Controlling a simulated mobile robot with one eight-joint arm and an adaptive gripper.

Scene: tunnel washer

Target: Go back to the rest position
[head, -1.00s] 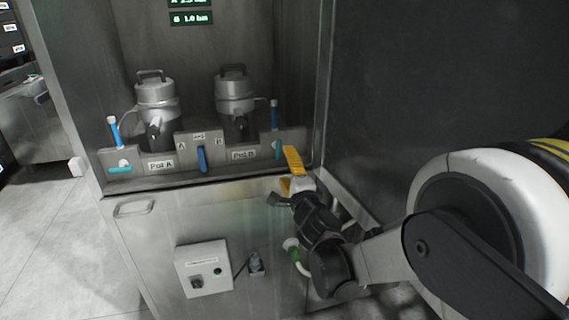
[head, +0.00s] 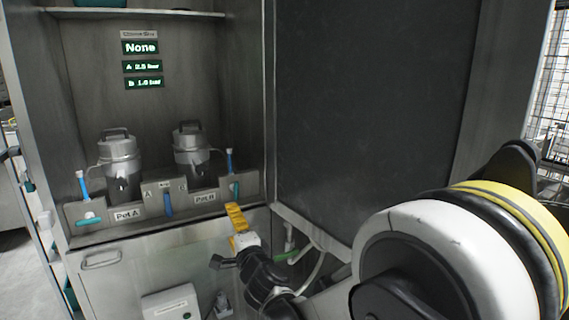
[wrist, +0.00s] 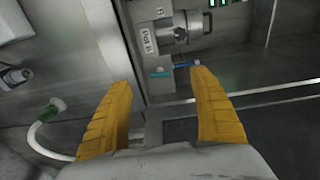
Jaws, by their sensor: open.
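My gripper (head: 238,222) has yellow fingers and is in front of the cabinet, just below and right of the Pot B label. In the wrist view my gripper (wrist: 165,105) is open, with nothing between its two yellow fingers. In the head view the fingers overlap the upper edge of the lower cabinet front; I cannot tell if they touch it. My arm reaches in from the lower right of the head view.
Pot A (head: 120,165) and Pot B (head: 192,155) stand in the cabinet behind a labelled panel with a blue lever (head: 168,204). A dark panel (head: 370,120) stands to the right. A hose with a green part (head: 292,258) hangs beside my gripper.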

